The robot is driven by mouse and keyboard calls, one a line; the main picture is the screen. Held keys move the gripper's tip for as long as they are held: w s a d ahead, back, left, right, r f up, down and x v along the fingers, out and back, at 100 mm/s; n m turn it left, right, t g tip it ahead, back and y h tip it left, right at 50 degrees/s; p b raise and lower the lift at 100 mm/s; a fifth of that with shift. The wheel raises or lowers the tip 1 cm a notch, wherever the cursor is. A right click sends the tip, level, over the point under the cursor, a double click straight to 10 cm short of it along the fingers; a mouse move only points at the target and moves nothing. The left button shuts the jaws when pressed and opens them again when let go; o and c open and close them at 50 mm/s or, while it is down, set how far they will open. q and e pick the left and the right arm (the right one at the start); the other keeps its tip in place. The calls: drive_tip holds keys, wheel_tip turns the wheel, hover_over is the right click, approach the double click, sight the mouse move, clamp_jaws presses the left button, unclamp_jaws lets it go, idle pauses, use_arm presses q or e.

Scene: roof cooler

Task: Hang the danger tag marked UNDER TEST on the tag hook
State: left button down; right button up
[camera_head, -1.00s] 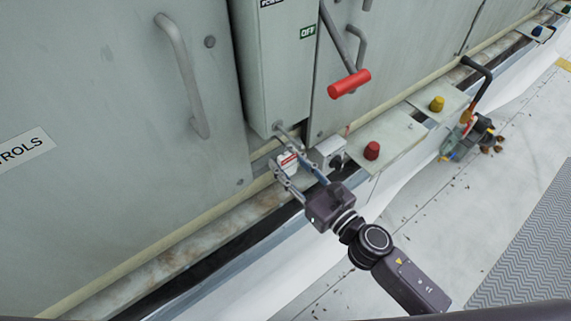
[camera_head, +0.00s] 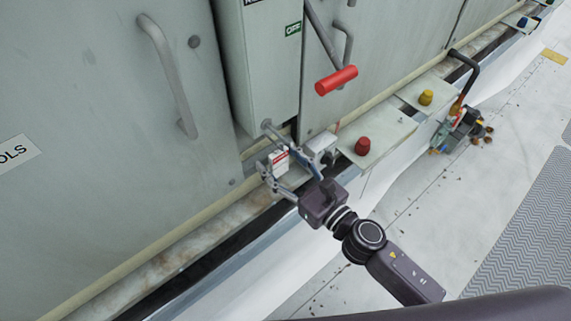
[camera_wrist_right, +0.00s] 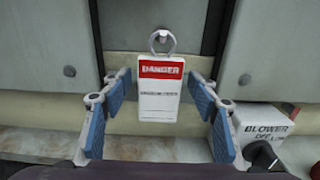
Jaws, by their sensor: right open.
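The danger tag (camera_wrist_right: 159,95) is a white card with a red DANGER band and a ring at its top. Its smaller line of print is too blurred to read surely. In the right wrist view its ring is at the tag hook (camera_wrist_right: 160,36), and the tag hangs upright below it. In the head view the tag (camera_head: 280,161) is below the grey panel box. My right gripper (camera_wrist_right: 160,112) is open, with one blue-padded finger on each side of the tag and gaps between pads and card. It also shows in the head view (camera_head: 292,165). My left gripper is not in view.
A white BLOWER switch box (camera_wrist_right: 263,125) stands close to the right of my right gripper. A red-handled lever (camera_head: 336,80) sticks out above. A red knob (camera_head: 362,146) and a yellow knob (camera_head: 426,97) sit on ledge plates to the right. The floor (camera_head: 430,215) is mostly clear.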

drive_tip(key=v, duration=1.2)
drive_tip(key=s+d+f+m+g+h, duration=0.1)
drive_tip(key=d+f+m+h, duration=0.25)
drive_tip(key=f+m, duration=0.55)
drive_tip(key=s+d+f+m+g+h, duration=0.15)
drive_tip(key=d+f+m, duration=0.35)
drive_tip(key=f, duration=0.8)
drive_tip(key=s+d+f+m+g+h, duration=0.1)
drive_tip(key=d+f+m+g+h, duration=0.2)
drive_tip(key=f+m, duration=0.65)
drive_tip(key=s+d+f+m+g+h, duration=0.25)
drive_tip(key=s+f+m, duration=0.55)
drive_tip(key=s+f, duration=0.6)
drive_tip(key=s+f+m+g, duration=0.2)
drive_tip(key=s+f+m, duration=0.2)
drive_tip(key=s, duration=0.4)
drive_tip(key=s+f+m+g, duration=0.3)
drive_tip(key=s+f+m, duration=0.2)
drive_tip(key=s, duration=0.3)
drive_tip(key=shift+d+f+g, duration=0.15)
drive_tip(key=shift+f+g, duration=0.15)
drive_tip(key=shift+f, duration=0.1)
